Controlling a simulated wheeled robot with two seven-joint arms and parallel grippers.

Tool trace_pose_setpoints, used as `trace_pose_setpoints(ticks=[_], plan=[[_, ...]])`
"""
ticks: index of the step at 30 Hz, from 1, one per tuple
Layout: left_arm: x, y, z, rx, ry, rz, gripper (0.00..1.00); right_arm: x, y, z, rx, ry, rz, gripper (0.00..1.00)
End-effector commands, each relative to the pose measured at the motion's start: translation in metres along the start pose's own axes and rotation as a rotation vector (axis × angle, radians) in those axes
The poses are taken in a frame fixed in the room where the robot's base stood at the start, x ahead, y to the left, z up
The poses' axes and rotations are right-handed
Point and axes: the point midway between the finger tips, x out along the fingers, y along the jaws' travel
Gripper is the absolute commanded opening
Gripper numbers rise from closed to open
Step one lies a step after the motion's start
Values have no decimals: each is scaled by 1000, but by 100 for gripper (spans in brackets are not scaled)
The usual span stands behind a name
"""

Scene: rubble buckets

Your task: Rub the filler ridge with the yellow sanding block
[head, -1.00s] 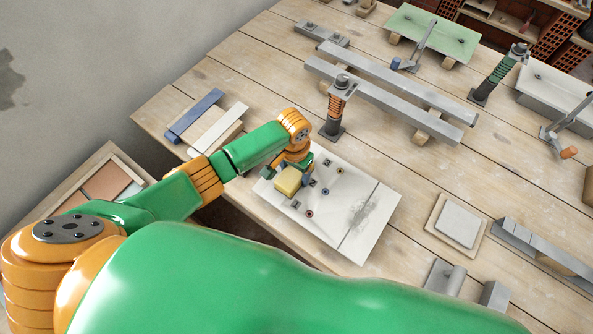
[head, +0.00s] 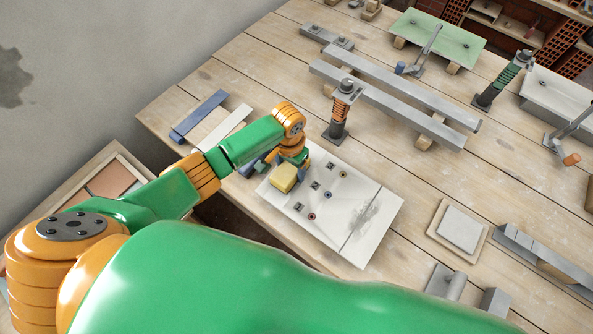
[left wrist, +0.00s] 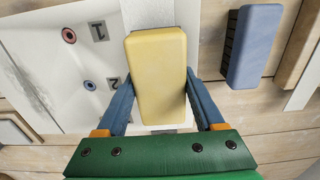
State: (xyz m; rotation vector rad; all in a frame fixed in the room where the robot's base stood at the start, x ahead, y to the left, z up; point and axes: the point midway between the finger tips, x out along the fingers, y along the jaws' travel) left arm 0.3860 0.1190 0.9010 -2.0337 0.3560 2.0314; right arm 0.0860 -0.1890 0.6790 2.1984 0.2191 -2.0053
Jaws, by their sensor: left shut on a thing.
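The yellow sanding block (head: 284,178) is in my left gripper (head: 291,166), at the upper left part of a white panel (head: 379,232) on the bench. In the left wrist view the block (left wrist: 157,75) sits between the two blue fingers of the gripper (left wrist: 160,95), which are shut on it. A speckled grey strip (left wrist: 147,12), which looks like the filler ridge, runs under the block and is mostly hidden by it. I cannot tell whether the block touches it. The panel also bears numbers, coloured dots and a grey smear (head: 366,214). My right gripper is not in view.
A spring post (head: 339,112) stands close behind the panel. Blue (head: 199,115) and white (head: 222,128) bars lie to the left. A blue block (left wrist: 253,45) is near the gripper in the wrist view. A square plate (head: 459,228) lies right of the panel, with bare boards between.

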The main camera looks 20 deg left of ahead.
Motion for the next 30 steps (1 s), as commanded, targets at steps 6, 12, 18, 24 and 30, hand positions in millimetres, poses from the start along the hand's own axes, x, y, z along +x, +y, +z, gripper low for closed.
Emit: trace_pose_setpoints(ticks=[6,12,18,24,30], plan=[[0,35,0,3,1,1,7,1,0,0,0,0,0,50],[0,38,0,1,1,1,7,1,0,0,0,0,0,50],[-16,38,-1,1,5,2,7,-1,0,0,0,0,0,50],[-39,38,-1,2,3,2,7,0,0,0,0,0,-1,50],[-40,37,0,1,2,1,7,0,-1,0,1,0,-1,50]])
